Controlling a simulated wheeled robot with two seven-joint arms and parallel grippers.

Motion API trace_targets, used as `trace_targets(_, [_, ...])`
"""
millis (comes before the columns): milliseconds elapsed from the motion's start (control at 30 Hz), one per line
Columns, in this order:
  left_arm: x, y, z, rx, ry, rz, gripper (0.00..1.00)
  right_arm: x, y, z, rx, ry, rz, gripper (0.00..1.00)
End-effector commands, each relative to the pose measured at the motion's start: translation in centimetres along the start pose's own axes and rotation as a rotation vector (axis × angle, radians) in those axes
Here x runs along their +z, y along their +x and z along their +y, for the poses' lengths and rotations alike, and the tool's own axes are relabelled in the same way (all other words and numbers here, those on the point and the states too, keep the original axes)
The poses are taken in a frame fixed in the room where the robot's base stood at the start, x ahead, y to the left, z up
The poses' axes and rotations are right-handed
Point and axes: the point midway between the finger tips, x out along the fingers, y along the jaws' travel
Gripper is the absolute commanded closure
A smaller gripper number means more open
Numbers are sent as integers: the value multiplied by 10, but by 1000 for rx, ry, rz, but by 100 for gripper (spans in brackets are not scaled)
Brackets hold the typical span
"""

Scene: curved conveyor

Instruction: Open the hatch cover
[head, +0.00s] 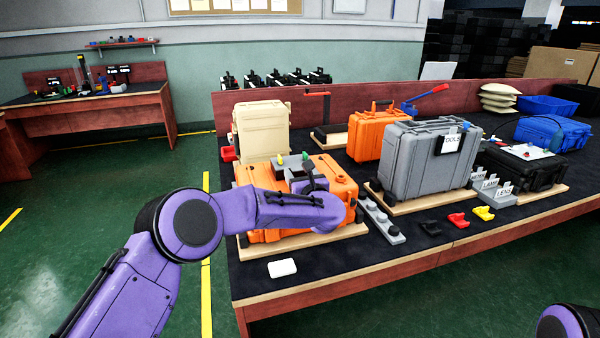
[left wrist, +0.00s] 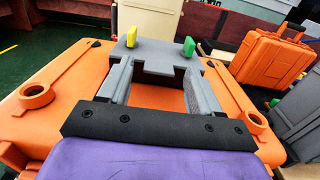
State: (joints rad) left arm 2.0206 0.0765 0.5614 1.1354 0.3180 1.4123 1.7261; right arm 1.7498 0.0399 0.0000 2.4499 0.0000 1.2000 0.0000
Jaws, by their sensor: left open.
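A large orange case (head: 345,176) lies flat on a wooden board at the near left of the table. A grey hatch piece (left wrist: 160,57) with an upright yellow tab (left wrist: 131,37) and green tab (left wrist: 189,46) sits on its top. My left gripper (left wrist: 157,82) is open above the case. Its two grey fingers reach toward the near edge of the grey piece, with bare orange surface showing between them. I cannot tell whether the fingers touch it. In the head view my arm partly hides the case and the grey piece. My right gripper is out of view.
A cream case (head: 262,128) stands behind the orange case. A grey case (head: 413,163) and another orange case (head: 378,137) stand to the right. A grey knobbed strip (head: 381,220) lies beside the case. A white card (head: 282,268) lies near the front edge.

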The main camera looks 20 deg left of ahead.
Motion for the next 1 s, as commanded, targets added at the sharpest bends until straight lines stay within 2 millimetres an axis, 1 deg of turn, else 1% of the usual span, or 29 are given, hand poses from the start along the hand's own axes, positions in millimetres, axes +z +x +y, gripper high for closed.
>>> trace_targets(200, [0, 1, 1, 1, 0, 0, 36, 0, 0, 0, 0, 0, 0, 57])
trace_targets(233, [0, 1, 1, 2, 0, 0, 39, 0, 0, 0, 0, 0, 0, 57])
trace_targets(267, [0, 2, 1, 2, 0, 0, 49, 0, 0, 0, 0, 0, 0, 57])
trace_targets(300, [0, 2, 1, 2, 0, 0, 62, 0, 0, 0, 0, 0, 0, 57])
trace_targets(367, [0, 2, 2, 2, 0, 0, 82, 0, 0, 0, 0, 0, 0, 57])
trace_targets(400, [0, 1, 2, 2, 0, 0, 95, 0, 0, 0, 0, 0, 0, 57])
trace_targets(433, [0, 1, 2, 2, 0, 0, 100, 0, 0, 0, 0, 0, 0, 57])
trace_targets(600, [1, 1, 2, 3, 0, 5, 100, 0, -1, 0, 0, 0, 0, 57])
trace_targets(767, [7, 2, 3, 5, -3, 38, 100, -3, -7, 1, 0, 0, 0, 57])
trace_targets(867, [14, 2, 3, 5, -3, 83, 100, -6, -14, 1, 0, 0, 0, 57])
trace_targets(1000, [28, 5, 5, 8, -5, 178, 100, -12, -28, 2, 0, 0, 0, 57])
